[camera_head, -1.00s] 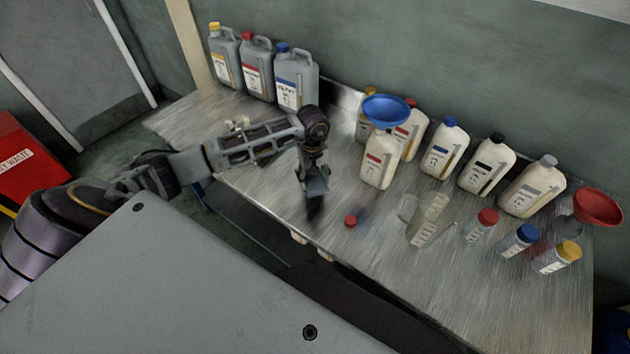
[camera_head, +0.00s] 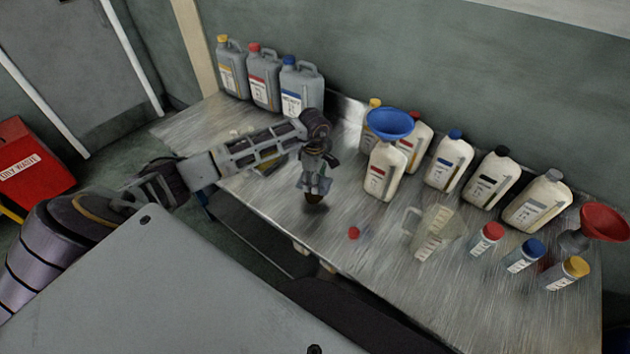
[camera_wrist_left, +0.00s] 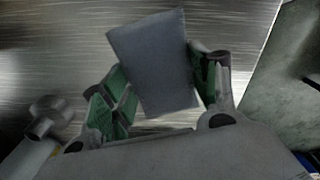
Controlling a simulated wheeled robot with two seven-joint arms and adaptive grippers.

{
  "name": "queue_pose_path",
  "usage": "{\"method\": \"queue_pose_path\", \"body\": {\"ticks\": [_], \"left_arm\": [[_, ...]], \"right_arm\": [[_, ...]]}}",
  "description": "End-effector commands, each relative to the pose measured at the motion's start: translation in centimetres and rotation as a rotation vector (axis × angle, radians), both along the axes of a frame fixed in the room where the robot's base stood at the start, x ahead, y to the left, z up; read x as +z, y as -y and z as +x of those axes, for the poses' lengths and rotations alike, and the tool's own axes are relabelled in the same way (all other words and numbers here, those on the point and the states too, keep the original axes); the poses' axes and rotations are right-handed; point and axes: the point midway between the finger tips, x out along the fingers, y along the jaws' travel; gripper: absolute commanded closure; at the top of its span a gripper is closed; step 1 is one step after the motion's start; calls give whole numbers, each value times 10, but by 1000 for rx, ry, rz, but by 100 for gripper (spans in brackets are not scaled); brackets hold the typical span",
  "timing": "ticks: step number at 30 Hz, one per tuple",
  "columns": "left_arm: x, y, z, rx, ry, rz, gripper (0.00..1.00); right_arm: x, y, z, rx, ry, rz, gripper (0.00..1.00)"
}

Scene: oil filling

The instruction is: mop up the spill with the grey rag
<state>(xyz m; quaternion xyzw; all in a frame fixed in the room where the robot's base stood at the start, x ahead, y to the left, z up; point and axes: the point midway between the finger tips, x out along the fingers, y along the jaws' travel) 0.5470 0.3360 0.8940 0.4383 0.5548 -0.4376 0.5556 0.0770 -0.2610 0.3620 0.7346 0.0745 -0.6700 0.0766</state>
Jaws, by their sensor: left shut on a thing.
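My left gripper (camera_head: 315,188) is low over the middle of the metal bench in the head view. It is shut on a grey rag (camera_wrist_left: 155,65), which shows as a flat grey piece between the green-padded fingers in the left wrist view. The rag is largely hidden by the gripper in the head view. A dark brownish patch (camera_head: 313,200) shows right under the fingertips; I cannot tell whether it is spill, shadow or the rag's end. I cannot tell whether the rag touches the bench. My right gripper is not in view.
A red cap (camera_head: 353,233) and a clear measuring jug (camera_head: 436,231) are right of the gripper. A white bottle (camera_head: 385,172) with a blue funnel (camera_head: 390,123) stands close by. Grey canisters (camera_head: 301,88) stand behind. Small bottles and a red funnel (camera_head: 604,221) are farther right.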

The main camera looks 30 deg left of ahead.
Motion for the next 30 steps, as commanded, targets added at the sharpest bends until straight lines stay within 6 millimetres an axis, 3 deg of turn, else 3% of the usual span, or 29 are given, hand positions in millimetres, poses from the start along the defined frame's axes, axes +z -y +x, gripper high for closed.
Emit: {"method": "queue_pose_path", "body": {"ticks": [30], "left_arm": [[-2,-6,8,858,0,1,59]], "right_arm": [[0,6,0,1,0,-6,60]]}}
